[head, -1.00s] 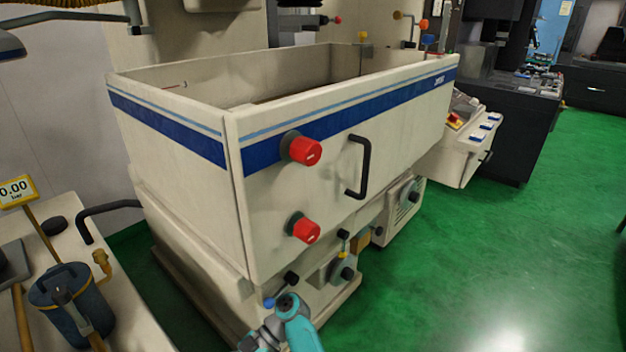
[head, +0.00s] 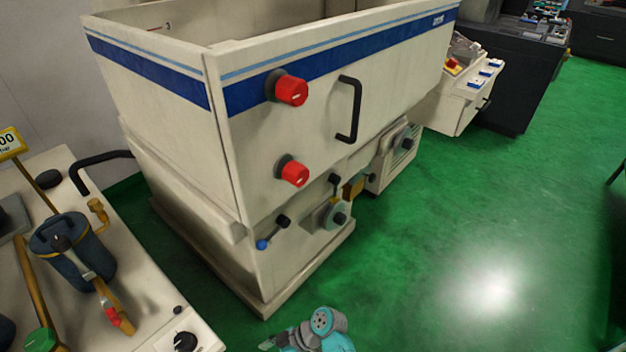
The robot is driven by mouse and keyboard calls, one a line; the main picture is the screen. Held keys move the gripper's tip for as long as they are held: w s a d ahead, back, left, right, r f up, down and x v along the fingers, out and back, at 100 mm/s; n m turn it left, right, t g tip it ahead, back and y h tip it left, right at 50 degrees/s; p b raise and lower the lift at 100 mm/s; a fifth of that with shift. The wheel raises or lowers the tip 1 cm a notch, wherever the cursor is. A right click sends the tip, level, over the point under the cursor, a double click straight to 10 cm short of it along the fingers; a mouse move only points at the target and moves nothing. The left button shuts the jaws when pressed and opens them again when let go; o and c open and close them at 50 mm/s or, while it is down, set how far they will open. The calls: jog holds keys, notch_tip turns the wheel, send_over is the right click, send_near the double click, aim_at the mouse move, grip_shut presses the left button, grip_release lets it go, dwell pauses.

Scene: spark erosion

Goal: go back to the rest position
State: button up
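Part of my arm, teal and grey, shows at the bottom edge of the head view, in front of the machine's base. My gripper itself is not in view, so I cannot see whether it holds anything. The spark erosion machine (head: 270,170) stands ahead, a cream tank with a blue stripe. It has two red knobs, an upper one (head: 291,90) and a lower one (head: 294,173), and a black handle (head: 349,110) on its front. A lever with a blue ball (head: 262,244) sits low on the machine.
A control panel (head: 462,95) and a dark cabinet (head: 515,80) stand at the back right. The green floor (head: 460,230) at the right is clear.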

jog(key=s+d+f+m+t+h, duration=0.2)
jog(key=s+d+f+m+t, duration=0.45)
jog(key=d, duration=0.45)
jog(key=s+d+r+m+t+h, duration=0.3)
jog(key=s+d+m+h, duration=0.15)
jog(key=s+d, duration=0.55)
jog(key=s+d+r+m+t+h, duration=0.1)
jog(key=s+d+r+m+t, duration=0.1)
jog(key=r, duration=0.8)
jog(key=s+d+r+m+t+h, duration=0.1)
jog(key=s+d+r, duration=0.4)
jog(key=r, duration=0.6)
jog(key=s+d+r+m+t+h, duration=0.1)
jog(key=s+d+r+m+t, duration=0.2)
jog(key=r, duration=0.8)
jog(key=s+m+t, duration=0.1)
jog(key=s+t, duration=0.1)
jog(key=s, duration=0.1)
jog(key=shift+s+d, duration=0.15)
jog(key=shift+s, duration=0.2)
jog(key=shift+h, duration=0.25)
